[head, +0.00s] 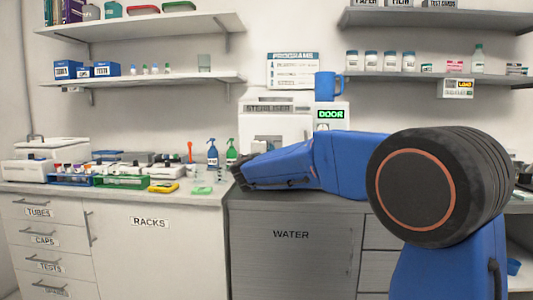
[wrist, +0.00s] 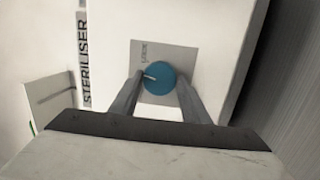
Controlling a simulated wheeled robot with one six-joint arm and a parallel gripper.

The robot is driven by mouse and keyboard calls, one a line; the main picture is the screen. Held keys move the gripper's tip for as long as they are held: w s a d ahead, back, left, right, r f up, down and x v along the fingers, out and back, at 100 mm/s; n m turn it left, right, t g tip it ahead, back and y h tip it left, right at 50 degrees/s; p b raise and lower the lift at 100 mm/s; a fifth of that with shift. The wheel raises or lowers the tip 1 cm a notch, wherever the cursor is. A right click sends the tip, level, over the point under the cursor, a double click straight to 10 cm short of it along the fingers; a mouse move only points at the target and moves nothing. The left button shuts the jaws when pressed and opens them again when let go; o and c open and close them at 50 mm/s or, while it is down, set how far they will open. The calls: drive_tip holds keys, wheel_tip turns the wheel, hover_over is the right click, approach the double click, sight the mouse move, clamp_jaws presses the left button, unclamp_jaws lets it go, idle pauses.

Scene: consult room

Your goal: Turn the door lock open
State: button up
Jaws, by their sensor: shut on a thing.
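The white steriliser (head: 281,121) stands on the counter in the middle of the head view, with a lit green DOOR sign (head: 331,114). In the wrist view its front (wrist: 200,25) carries a round blue lock knob (wrist: 160,77) on a grey plate (wrist: 176,50). The knob's white pointer mark points left, slightly up. My gripper (wrist: 160,83) is shut on the knob, one finger on each side. In the head view my arm covers the steriliser's lower part, and I cannot make out the knob there.
Spray bottles (head: 212,153), a yellow item (head: 164,187) and a green tube rack (head: 120,181) are on the counter at left. Shelves (head: 150,79) hang above on both sides.

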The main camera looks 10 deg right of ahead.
drive_tip(key=n, duration=0.6)
drive_tip(key=n+t+y, duration=0.1)
drive_tip(key=n, duration=0.5)
drive_tip(key=shift+d+f+n+y, duration=0.1)
drive_tip(key=shift+d+n+y, duration=0.05)
drive_tip(key=shift+n+y, duration=0.15)
idle(0.3)
drive_tip(key=o, duration=1)
drive_tip(key=shift+o, duration=0.2)
drive_tip(key=v, duration=1.7)
drive_tip(key=shift+s+f, duration=0.2)
drive_tip(key=shift+f, duration=0.1)
